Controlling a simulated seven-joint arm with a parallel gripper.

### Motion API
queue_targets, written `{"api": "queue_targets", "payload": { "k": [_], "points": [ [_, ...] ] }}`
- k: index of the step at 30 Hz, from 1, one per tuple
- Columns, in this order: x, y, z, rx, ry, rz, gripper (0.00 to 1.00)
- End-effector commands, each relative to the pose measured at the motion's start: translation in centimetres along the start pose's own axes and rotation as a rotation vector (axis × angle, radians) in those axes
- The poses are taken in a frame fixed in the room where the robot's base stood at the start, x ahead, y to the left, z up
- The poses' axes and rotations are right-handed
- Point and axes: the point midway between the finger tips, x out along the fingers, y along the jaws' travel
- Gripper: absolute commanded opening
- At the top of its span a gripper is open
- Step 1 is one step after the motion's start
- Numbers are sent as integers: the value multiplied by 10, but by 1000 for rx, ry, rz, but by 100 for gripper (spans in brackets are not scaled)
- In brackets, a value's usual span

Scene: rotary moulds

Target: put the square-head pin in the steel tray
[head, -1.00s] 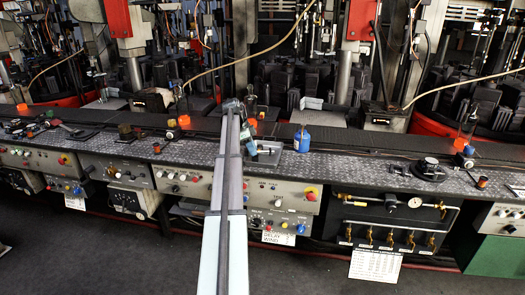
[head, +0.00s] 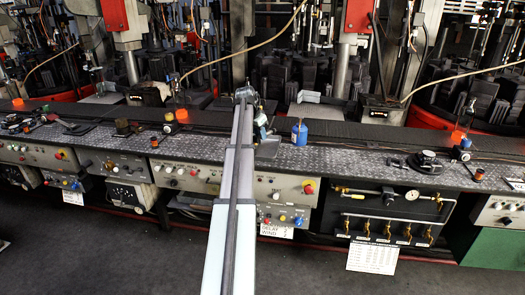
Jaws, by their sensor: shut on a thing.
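My gripper (head: 262,134) hangs from the end of my arm above the bench, left of the blue bottle. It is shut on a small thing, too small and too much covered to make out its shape. The steel tray (head: 268,151) is a grey patch on the bench under and beside my gripper, partly hidden by my arm. I cannot make out a square-head pin by itself anywhere. I cannot tell whether the held thing touches the tray.
The blue bottle (head: 299,133) stands close to the right of my gripper. A dark round fixture (head: 430,160) and an orange-based bottle (head: 458,137) are farther right. Machine columns (head: 355,40) rise behind the bench.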

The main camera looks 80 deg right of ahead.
Motion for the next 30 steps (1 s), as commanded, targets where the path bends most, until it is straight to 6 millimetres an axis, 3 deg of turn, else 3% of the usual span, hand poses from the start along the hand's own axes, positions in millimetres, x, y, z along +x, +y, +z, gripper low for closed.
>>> {"api": "queue_targets", "payload": {
  "k": [9, 19, 23, 30],
  "points": [
    [-15, 17, -27, -343, 1, -144, 0],
    [-21, 23, -37, -508, -1, -211, 0],
    [-13, 24, -34, -517, -1, -214, 0],
    [21, 24, -19, -517, -2, -213, 0]
  ]
}}
